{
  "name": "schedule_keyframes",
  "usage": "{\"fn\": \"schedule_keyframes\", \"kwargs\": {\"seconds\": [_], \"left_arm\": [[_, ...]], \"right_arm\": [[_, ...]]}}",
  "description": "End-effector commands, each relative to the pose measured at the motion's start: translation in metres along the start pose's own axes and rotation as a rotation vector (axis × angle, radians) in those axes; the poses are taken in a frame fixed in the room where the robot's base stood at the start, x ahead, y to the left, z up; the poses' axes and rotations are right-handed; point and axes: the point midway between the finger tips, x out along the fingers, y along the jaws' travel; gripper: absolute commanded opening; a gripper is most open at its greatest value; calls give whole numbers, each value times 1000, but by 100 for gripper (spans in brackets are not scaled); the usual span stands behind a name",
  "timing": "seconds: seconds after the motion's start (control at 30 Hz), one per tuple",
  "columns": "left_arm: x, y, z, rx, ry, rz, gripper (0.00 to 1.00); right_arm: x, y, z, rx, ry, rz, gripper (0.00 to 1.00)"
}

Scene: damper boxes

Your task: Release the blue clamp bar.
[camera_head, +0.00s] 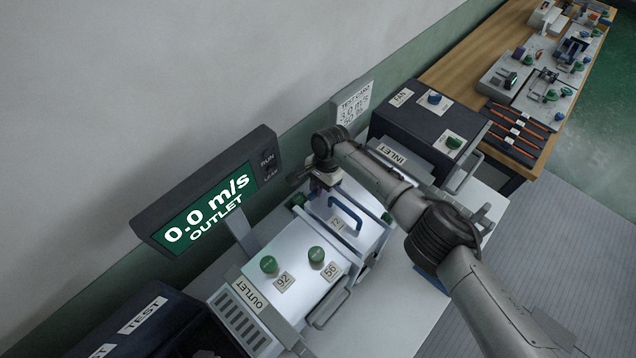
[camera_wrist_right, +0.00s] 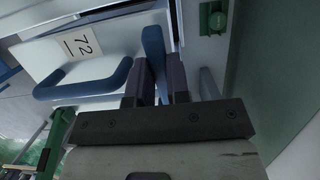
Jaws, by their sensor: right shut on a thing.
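The blue clamp bar (camera_wrist_right: 153,42) shows in the right wrist view as a blue upright piece between the two dark fingers of my right gripper (camera_wrist_right: 158,78), which is shut on it. In the head view my right gripper (camera_head: 320,187) is over the back edge of the pale damper box, and its grip is too small to see. Beside the bar, a blue U-shaped handle (camera_wrist_right: 95,85) stands on a pale plate labelled 72 (camera_wrist_right: 80,45). My left gripper is not in view.
The box carries green knobs (camera_head: 268,264) by labels 92 and 56. A display (camera_head: 210,195) reads 0.0 m/s OUTLET. A dark fan box (camera_head: 425,115) stands beyond the inlet, and a wooden bench (camera_head: 465,62) with several parts is farther back.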

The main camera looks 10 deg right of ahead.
Motion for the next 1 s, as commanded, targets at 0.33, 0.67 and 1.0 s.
{"fn": "schedule_keyframes", "kwargs": {"seconds": [0.33,0.67,1.0], "left_arm": [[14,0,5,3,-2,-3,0],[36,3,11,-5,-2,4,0],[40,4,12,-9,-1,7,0]], "right_arm": [[-12,-1,-4,-2,-189,-1,0],[-24,-2,-10,-4,-331,-1,0],[-29,-1,-11,-3,-370,0,0]]}}
